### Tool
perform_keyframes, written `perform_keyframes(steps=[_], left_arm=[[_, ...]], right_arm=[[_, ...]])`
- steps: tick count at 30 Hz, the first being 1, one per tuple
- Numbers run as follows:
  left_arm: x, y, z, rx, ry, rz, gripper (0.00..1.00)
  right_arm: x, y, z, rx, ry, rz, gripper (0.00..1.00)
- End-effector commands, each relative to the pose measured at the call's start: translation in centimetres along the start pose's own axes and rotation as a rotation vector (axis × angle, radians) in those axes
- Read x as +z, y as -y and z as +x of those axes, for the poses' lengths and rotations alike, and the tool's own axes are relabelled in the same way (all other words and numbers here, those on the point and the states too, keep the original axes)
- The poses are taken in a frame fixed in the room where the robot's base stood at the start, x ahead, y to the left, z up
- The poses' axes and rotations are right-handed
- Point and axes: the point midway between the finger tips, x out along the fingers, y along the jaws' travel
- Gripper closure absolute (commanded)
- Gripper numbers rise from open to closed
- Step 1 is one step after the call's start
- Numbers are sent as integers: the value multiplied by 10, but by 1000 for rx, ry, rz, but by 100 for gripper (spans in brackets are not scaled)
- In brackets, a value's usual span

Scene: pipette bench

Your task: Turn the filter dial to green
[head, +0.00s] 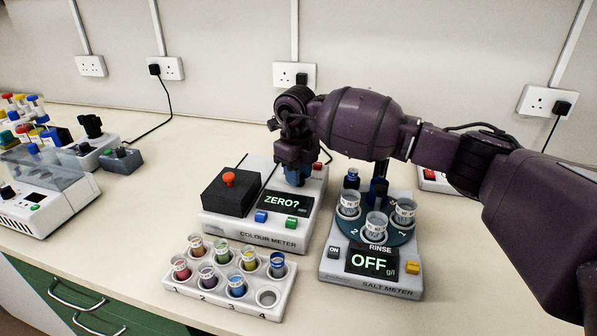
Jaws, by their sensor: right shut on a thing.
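The colour meter (225,226) stands in the middle of the bench, with a black lidded block with a red knob, a screen reading "ZERO?", and a blue and a green button. The filter dial (298,178) is at its back right; a blue part of it shows just below my fingers. My right gripper (295,165) points down from above and is shut on the dial. The gripper hides most of the dial, so its pointer and colour marks cannot be read. My left gripper is not in view.
The salt meter (372,283), reading "OFF", with several cups, stands close on the right under my right arm. A white rack (215,299) of coloured vials sits in front. More instruments (50,195) stand at far left. Bare bench lies between them and the colour meter.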

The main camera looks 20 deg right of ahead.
Motion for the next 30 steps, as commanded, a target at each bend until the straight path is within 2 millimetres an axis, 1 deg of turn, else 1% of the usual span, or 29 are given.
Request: perform_keyframes(steps=[7,8,12,13,20,23,26,30], left_arm=[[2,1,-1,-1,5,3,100],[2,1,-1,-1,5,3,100],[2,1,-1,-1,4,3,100],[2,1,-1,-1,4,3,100],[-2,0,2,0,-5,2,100],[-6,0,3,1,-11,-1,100],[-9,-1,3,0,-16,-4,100],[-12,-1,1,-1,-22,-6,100]], right_arm=[[0,0,-1,-1,1,0,95],[0,0,-1,-1,1,0,70],[0,0,-1,-1,1,0,49],[0,0,-1,-1,1,0,46],[0,0,0,0,1,-1,46],[0,0,-4,-1,2,-1,46],[0,0,-14,-2,4,-1,46],[1,0,-39,-3,5,0,46]])
